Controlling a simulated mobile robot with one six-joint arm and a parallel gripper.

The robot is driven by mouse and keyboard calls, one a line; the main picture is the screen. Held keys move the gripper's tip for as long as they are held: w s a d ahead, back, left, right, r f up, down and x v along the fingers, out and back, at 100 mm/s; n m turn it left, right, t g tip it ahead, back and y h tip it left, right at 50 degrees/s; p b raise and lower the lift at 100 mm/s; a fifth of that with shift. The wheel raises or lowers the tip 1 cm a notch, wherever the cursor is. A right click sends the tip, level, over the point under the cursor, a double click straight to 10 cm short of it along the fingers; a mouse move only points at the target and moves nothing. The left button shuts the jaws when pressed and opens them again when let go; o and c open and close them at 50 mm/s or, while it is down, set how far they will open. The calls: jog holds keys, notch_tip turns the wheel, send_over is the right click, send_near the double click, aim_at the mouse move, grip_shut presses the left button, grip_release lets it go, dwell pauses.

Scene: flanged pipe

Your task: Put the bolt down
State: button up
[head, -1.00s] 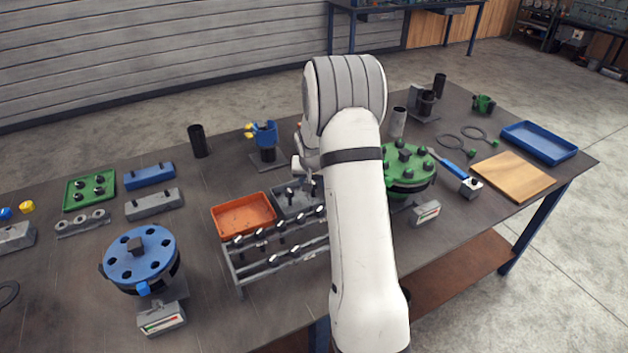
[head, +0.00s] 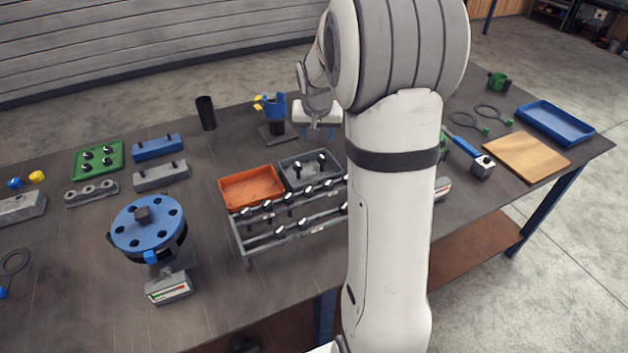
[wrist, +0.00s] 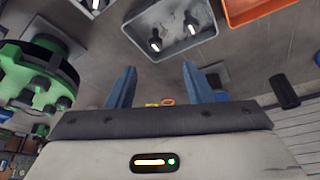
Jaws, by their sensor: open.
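Two dark bolts with bright ends stand in the grey tray (head: 332,184), one bolt (head: 297,171) on the left and another (head: 322,161) on the right. The wrist view also shows these bolts (wrist: 155,40) inside the tray (wrist: 172,55). My gripper (head: 319,136) is above and behind the tray, apart from it. In the wrist view my gripper (wrist: 158,68) has its blue fingers wide apart with nothing between them. I cannot tell which bolt the task means.
An orange tray (head: 250,201) adjoins the grey one. A rack (head: 250,262) of several bolts stands in front. A blue flange (head: 128,240) is at left; a green flange (wrist: 22,75) shows in the wrist view.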

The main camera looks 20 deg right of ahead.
jog(key=s+a+r+n, duration=0.1)
jog(key=s+a, duration=0.3)
jog(key=s, duration=0.5)
jog(key=s+a+r+n+y, duration=0.1)
jog(key=s+a, duration=0.4)
jog(key=s, duration=0.5)
jog(key=s+a+r+n+g+y, duration=0.1)
jog(key=s+a+r+n, duration=0.2)
jog(key=s, duration=0.6)
jog(key=shift+s+a, duration=0.3)
jog(key=shift+a, duration=0.95)
